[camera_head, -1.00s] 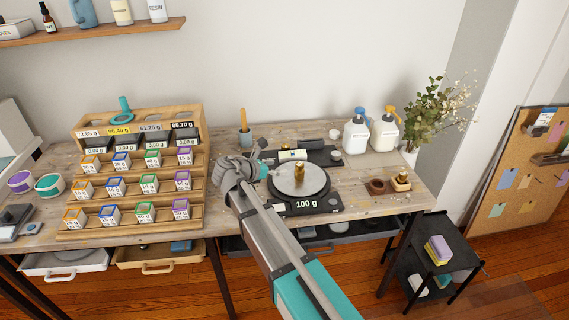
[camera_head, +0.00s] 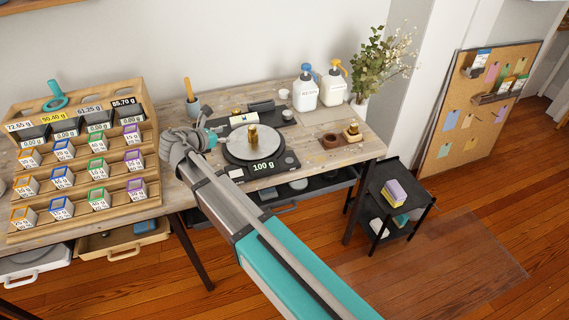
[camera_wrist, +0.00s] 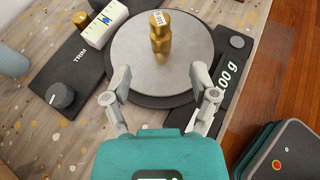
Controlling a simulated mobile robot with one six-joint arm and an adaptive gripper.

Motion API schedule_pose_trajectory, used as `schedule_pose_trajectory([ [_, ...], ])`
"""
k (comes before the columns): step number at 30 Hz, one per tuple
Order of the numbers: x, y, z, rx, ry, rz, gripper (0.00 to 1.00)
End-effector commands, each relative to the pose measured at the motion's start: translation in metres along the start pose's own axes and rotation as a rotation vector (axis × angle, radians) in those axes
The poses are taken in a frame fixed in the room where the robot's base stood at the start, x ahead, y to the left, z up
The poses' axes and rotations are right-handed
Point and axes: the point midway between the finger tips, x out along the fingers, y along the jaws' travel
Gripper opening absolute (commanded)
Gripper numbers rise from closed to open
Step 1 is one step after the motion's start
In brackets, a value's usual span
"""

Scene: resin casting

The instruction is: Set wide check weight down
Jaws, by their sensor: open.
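A brass check weight (camera_head: 253,135) stands upright on the round grey pan (camera_head: 268,152) of a black scale whose display reads 100 g. In the wrist view the weight (camera_wrist: 160,35) stands toward the far side of the pan (camera_wrist: 130,65), with a small label on its top. My gripper (camera_wrist: 160,80) is open and empty. Its fingertips are spread over the near part of the pan, apart from the weight, which lies ahead between their lines. In the head view my gripper (camera_head: 211,137) is at the left of the pan, partly hidden by my arm.
A second brass weight (camera_head: 352,130) sits in a wooden block at right, beside a block with a dark round recess (camera_head: 330,140). A tiered wooden rack (camera_head: 75,190) of small boxes stands at left. Pump bottles (camera_head: 305,90) stand behind.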

Motion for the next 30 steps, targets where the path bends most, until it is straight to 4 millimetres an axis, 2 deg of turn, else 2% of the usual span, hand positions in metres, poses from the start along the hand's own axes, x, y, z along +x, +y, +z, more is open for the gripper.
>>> schedule_pose_trajectory([
  [5, 0.008, -0.009, -0.001, 0.039, 0.022, -0.015, 0.75],
  [8, 0.020, -0.024, -0.003, 0.108, 0.059, -0.040, 0.75],
  [11, 0.038, -0.047, -0.006, 0.215, 0.114, -0.083, 0.75],
  [21, 0.101, -0.154, -0.029, 0.778, 0.345, -0.355, 0.75],
  [30, 0.125, -0.243, -0.052, 1.300, 0.480, -0.688, 0.75],
])
